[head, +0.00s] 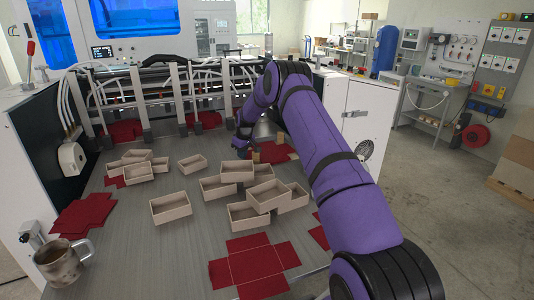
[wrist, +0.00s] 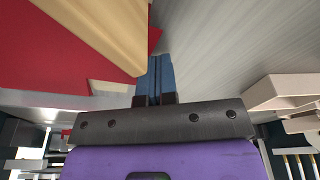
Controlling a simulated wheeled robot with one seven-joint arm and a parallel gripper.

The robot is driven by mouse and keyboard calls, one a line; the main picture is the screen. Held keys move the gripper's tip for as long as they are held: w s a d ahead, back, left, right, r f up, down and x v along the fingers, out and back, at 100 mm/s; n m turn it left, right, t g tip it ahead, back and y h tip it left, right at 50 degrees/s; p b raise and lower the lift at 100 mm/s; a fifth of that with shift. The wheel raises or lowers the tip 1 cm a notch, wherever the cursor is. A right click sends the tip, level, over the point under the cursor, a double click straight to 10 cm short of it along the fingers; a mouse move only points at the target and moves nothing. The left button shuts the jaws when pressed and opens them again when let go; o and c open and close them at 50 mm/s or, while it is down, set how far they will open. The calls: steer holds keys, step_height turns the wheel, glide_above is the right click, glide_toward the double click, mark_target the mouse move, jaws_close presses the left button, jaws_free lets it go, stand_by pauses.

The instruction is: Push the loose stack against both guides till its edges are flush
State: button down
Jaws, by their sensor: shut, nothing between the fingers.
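The loose stack of dark red sheets (head: 277,153) lies at the far right of the table, partly behind my arm. Two small tan blocks, which look like the guides, stand by it, one at its near left (head: 256,158) and one at its back (head: 280,137). My gripper (head: 243,150) is low over the table, just left of the stack. In the wrist view my gripper's blue fingers (wrist: 154,65) are closed together and empty. A tan block (wrist: 105,28) and red sheet (wrist: 45,65) are close beside them. I cannot tell whether the fingers touch either, or how flush the edges are.
Several open tan box trays (head: 170,207) crowd the middle of the table. Flat red blanks lie at the front (head: 253,265) and left (head: 82,215). A mug (head: 62,262) stands at the front left. The machine's upright bars (head: 178,95) border the back.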

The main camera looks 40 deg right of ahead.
steer(key=shift+s+d, duration=0.2)
steer(key=shift+d, duration=0.4)
steer(key=shift+s+d, duration=0.15)
steer(key=shift+d, duration=0.45)
step_height(320, 180, up, 9)
steer(key=a, duration=0.1)
steer(key=shift+w, duration=0.15)
stand_by(1.0)
steer(key=shift+a, duration=0.1)
